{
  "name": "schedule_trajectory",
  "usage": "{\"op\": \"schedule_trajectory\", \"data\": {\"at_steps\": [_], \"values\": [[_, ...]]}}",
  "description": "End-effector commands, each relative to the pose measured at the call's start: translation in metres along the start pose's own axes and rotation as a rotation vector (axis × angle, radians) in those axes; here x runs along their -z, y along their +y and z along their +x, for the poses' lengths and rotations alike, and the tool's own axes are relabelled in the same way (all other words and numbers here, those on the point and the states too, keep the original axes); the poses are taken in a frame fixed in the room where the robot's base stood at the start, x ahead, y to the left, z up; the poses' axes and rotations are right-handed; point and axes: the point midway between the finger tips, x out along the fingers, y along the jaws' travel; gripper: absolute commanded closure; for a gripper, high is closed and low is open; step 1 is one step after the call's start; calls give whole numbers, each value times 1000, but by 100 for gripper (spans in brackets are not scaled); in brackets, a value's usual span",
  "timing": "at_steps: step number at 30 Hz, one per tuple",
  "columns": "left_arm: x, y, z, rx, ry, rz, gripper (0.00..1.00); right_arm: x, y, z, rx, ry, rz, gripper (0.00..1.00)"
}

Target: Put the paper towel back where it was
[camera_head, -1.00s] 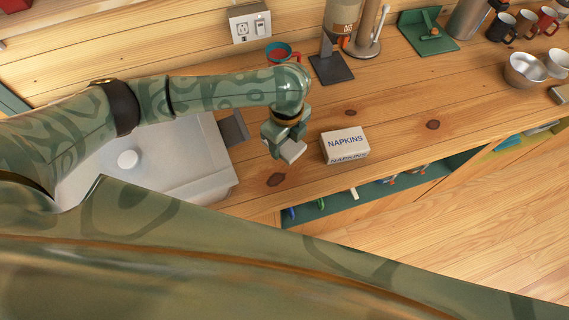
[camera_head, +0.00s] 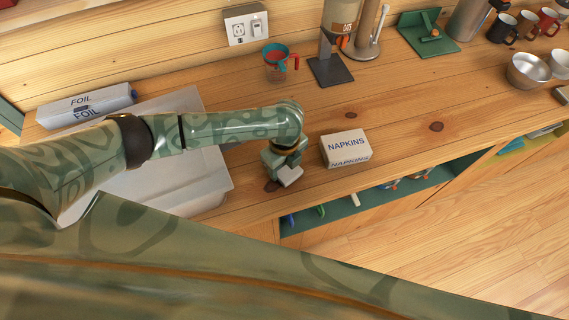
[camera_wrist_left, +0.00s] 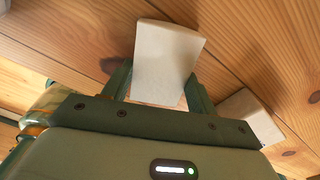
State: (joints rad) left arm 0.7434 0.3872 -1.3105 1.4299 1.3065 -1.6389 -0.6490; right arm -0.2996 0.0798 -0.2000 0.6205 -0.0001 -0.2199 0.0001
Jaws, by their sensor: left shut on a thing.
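My left gripper (camera_head: 286,170) is shut on a white, flat-faced thing (camera_head: 290,176). In the left wrist view this thing (camera_wrist_left: 167,62) is a plain pale block gripped between the two fingers. It shows no label, and I cannot tell for sure that it is the paper towel. The gripper is near the counter's front edge, left of the white NAPKINS box (camera_head: 346,149). I cannot tell whether the held thing touches the counter. My right gripper is not in view.
A FOIL box (camera_head: 86,105) lies behind the pale sink-like basin (camera_head: 205,187) at left. A measuring cup (camera_head: 276,63) and dark-based dispenser (camera_head: 330,70) stand at the back. Bowls (camera_head: 527,71) and mugs (camera_head: 503,27) are far right. The counter (camera_head: 410,105) right of the napkins is clear.

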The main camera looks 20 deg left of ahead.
Motion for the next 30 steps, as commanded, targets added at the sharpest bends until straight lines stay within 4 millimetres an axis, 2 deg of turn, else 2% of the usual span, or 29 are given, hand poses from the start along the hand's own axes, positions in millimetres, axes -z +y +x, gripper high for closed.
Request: {"op": "schedule_trajectory", "data": {"at_steps": [4, 5, 6, 7, 17, 20, 30], "values": [[0, 0, 4, -1, 0, -1, 71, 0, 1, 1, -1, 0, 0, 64], [0, 0, 3, 0, -1, 0, 34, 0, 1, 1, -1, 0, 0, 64], [0, 0, 3, 0, -1, 0, 23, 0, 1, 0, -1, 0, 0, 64], [0, 0, 3, 0, 0, 0, 20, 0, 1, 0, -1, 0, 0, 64], [0, 0, -2, 1, 0, 0, 20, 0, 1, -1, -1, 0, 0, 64], [0, -1, -18, 3, -1, 1, 20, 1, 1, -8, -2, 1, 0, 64], [-1, -1, -97, 3, -1, 1, 20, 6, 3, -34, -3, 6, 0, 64]]}}
